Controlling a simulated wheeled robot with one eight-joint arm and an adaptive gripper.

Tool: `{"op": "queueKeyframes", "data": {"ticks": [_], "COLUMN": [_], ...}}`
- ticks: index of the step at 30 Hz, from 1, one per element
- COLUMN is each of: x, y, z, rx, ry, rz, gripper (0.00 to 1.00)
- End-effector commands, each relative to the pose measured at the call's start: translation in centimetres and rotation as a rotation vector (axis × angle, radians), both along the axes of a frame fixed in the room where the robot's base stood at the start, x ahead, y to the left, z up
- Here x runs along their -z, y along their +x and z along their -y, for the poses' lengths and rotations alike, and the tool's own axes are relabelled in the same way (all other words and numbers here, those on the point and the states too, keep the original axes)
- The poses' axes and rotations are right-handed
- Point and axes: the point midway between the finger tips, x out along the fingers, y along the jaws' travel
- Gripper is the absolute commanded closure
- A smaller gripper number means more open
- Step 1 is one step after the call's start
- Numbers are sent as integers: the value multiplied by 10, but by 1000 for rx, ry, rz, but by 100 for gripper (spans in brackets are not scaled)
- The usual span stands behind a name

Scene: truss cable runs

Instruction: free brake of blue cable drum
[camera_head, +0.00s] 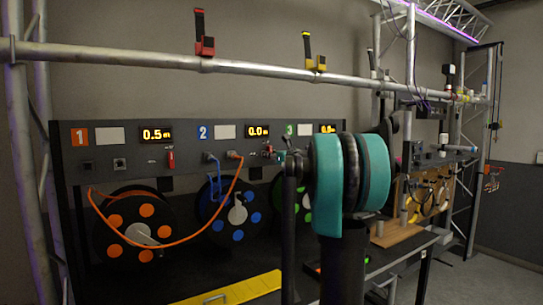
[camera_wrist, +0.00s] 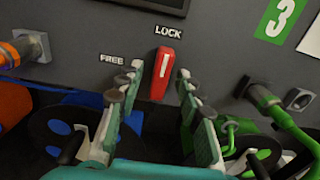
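The blue cable drum (camera_head: 238,215) sits below panel section 2 in the head view; part of it shows at lower left in the wrist view (camera_wrist: 60,128). Its brake lever (camera_wrist: 161,76) is red with a white stripe. It stands nearly upright, under the LOCK label (camera_wrist: 168,32); the FREE label (camera_wrist: 111,59) is to its left. My gripper (camera_wrist: 157,85) is open, with one finger on each side of the lever and visible gaps to it in the picture. In the head view my gripper (camera_head: 281,156) is at the panel, and my arm hides part of that area.
An orange drum (camera_head: 140,228) with an orange cable (camera_head: 190,238) is to the left. A green drum (camera_head: 305,205) is partly behind my arm. In the wrist view, cable plugs flank the lever: orange (camera_wrist: 20,50) at left, green (camera_wrist: 262,97) at right. A yellow bar (camera_head: 235,290) lies below.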

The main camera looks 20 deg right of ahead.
Motion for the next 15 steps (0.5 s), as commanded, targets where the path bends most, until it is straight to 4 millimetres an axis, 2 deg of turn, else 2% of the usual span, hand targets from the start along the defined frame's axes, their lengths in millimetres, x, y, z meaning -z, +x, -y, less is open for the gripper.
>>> {"op": "queueKeyframes", "data": {"ticks": [5, 14, 15], "x": [0, 0, 0], "y": [0, 0, 0], "z": [0, 0, 0], "rx": [0, 0, 0], "ry": [0, 0, 0], "rz": [0, 0, 0], "gripper": [64, 99, 100]}}
